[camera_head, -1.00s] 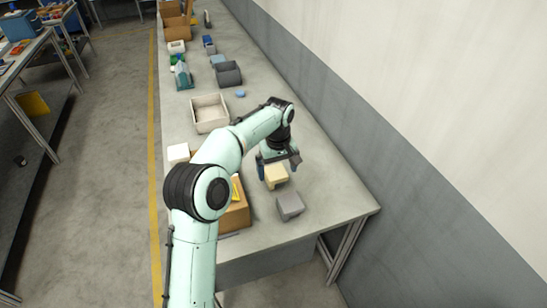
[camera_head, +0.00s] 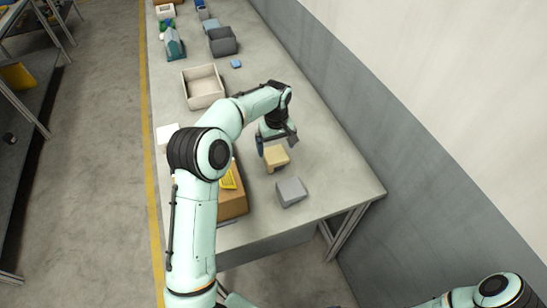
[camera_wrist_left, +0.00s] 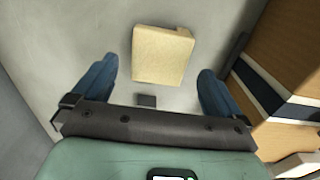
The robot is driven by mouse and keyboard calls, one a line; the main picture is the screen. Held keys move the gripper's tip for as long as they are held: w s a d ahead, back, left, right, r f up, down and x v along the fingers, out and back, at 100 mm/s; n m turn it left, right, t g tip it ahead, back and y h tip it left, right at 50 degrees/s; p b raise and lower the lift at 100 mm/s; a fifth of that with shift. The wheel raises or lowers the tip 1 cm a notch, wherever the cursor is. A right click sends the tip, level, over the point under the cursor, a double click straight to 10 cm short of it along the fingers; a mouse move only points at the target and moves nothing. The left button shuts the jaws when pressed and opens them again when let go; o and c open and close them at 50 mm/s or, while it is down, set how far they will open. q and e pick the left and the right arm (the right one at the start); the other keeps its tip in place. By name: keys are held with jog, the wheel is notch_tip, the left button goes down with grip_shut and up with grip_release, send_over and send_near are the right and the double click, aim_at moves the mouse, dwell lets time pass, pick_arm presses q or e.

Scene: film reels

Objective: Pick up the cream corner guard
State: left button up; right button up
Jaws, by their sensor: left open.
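The cream corner guard (camera_head: 277,156) lies on the bench, near its front end. It shows as a pale yellow block in the left wrist view (camera_wrist_left: 161,55). My left gripper (camera_head: 276,143) is open and empty, just behind the guard in the head view. In the left wrist view, its blue fingers (camera_wrist_left: 156,67) stand apart on either side of the guard's lower part, with a visible gap on both sides. I cannot tell the height between fingertips and guard. My right gripper is not in view; part of my right arm shows at the bottom right.
A grey block (camera_head: 291,191) sits just in front of the guard. A brown cardboard box (camera_head: 233,203) stands to the left, partly hidden by my left arm. A cream open bin (camera_head: 203,87) and a small blue item (camera_head: 236,64) are farther back. The wall runs along the right.

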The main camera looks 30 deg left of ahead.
aim_at(275, 153)
pick_arm(q)
jog(key=shift+w+a+f, duration=0.15)
jog(key=shift+f, duration=1.2)
jog(key=shift+w+a+f, duration=0.1)
jog(key=shift+a+f, duration=0.05)
jog(key=shift+f, duration=1.2)
jog(key=c, duration=0.9)
